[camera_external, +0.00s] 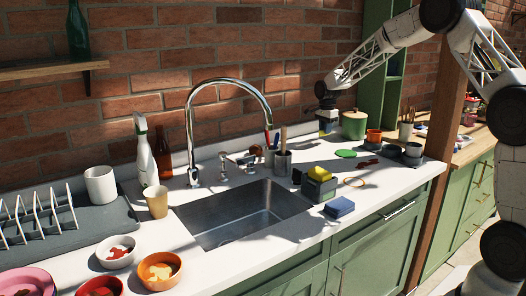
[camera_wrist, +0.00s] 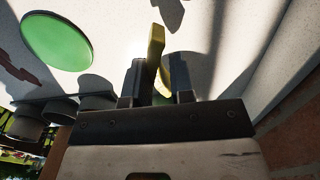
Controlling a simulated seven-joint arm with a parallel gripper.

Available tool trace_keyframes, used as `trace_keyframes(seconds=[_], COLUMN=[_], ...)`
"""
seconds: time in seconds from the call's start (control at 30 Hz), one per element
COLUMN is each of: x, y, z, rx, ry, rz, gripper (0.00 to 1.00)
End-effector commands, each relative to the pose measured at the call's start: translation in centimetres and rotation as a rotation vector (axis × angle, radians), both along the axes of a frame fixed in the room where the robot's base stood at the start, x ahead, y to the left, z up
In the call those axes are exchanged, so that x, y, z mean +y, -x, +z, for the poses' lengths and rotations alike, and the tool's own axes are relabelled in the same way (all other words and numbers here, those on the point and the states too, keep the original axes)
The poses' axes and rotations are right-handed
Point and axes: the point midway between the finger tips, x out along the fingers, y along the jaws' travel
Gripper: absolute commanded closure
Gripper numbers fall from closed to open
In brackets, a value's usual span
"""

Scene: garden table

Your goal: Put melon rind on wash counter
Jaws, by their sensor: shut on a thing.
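My gripper (camera_wrist: 158,68) is shut on a yellow-green curved piece, the melon rind (camera_wrist: 156,42), which stands out past the fingertips in the wrist view. In the external view my gripper (camera_external: 327,127) is low over the back right part of the white wash counter (camera_external: 290,233), close to the brick wall. The rind is too small there to make out clearly. Its shadow falls on the white surface in the wrist view; I cannot tell whether the rind touches the counter.
A green disc (camera_external: 345,153), red pieces (camera_external: 367,162), a lidded green pot (camera_external: 354,124) and dark bowls (camera_external: 391,151) are near my gripper. The sink (camera_external: 243,213) with its tall tap (camera_external: 191,135), a utensil cup (camera_external: 283,161) and a sponge holder (camera_external: 318,185) are further left.

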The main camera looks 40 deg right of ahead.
Motion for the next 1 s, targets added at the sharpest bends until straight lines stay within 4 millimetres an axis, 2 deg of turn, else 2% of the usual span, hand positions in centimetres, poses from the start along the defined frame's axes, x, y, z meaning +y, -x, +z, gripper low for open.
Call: trace_keyframes(seconds=[0.3,0.43,0.6,1.0], x=[-0.6,-0.8,-0.9,-0.9], y=[-4.1,-5.2,-5.8,-5.8], z=[-0.4,-0.5,-0.5,-0.9], rx=[-0.001,0.0,0.0,0.001], ry=[0.0,0.0,0.0,0.0], rz=[0.0,0.0,0.0,0.0], gripper=[1.0,1.0,1.0,1.0])
